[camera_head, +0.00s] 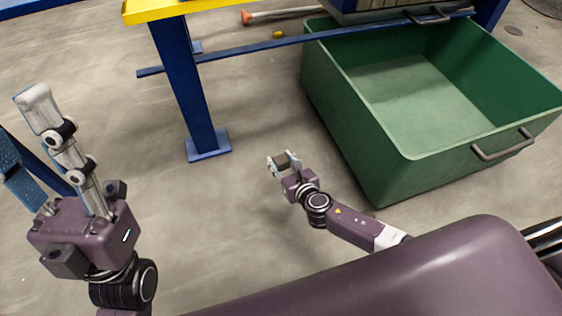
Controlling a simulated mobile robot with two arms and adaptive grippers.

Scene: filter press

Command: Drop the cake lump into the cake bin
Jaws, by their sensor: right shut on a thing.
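The cake bin (345,122) is a big green open-topped box on the floor at the right, and the part of its floor that shows is bare. My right gripper (283,161) is low over the concrete, left of the bin's near left wall and outside it. It is shut on a small greyish thing, likely the cake lump, mostly hidden by the fingers and hard to tell from the floor. My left gripper (28,136) is at the far left, close to the camera, with its fingers spread and nothing seen between them.
A blue post (186,88) with a foot plate stands left of the bin under a yellow beam (165,9). A blue rail (250,49) runs from it towards the bin. A small yellow thing (278,35) and a red-tipped pole (285,14) lie behind. Open floor surrounds my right gripper.

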